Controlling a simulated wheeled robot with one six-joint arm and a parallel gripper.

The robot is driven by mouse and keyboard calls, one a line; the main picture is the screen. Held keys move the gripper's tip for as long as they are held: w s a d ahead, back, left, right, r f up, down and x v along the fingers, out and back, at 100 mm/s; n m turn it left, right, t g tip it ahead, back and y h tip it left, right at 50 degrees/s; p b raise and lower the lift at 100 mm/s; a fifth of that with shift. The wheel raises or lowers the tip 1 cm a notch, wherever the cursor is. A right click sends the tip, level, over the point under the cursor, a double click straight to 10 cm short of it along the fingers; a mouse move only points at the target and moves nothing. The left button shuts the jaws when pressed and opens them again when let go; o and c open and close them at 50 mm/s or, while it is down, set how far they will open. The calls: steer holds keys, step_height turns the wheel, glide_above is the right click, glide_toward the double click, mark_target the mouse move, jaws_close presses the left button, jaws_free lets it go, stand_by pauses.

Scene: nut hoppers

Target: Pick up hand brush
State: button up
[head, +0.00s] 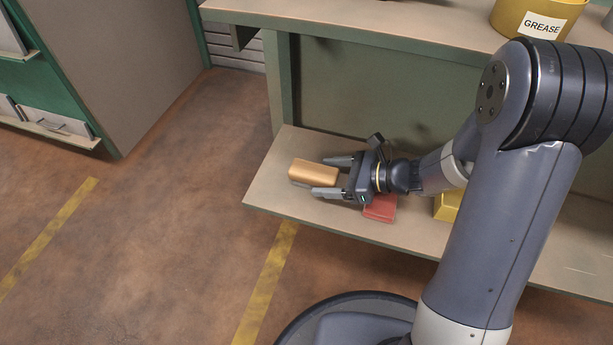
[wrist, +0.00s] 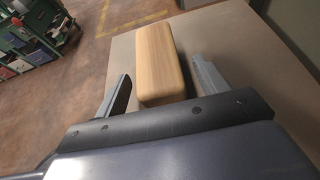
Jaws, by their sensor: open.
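The hand brush shows as a light wooden block with rounded edges (head: 314,173) on the lower shelf, near its left end. It also shows in the wrist view (wrist: 162,62), lying lengthwise ahead of the jaws; its bristles are not visible. My gripper (head: 333,177) is open and low over the shelf, its fingers pointing left along the block. In the wrist view the two fingers (wrist: 160,90) stand on either side of the block's near end, with a gap on each side. I cannot tell whether either finger touches it.
The lower shelf (head: 270,185) has a bare strip around the block. A red item (head: 381,208) lies below my gripper, and a yellow object (head: 447,206) stands to its right. The upper bench top (head: 400,22) overhangs behind, with a yellow grease bucket (head: 510,18). Floor at left is clear.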

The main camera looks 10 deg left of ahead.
steer(key=shift+x, duration=0.85)
steer(key=shift+d+r, duration=0.1)
steer(key=c, duration=1.1)
steer(key=shift+c, duration=0.2)
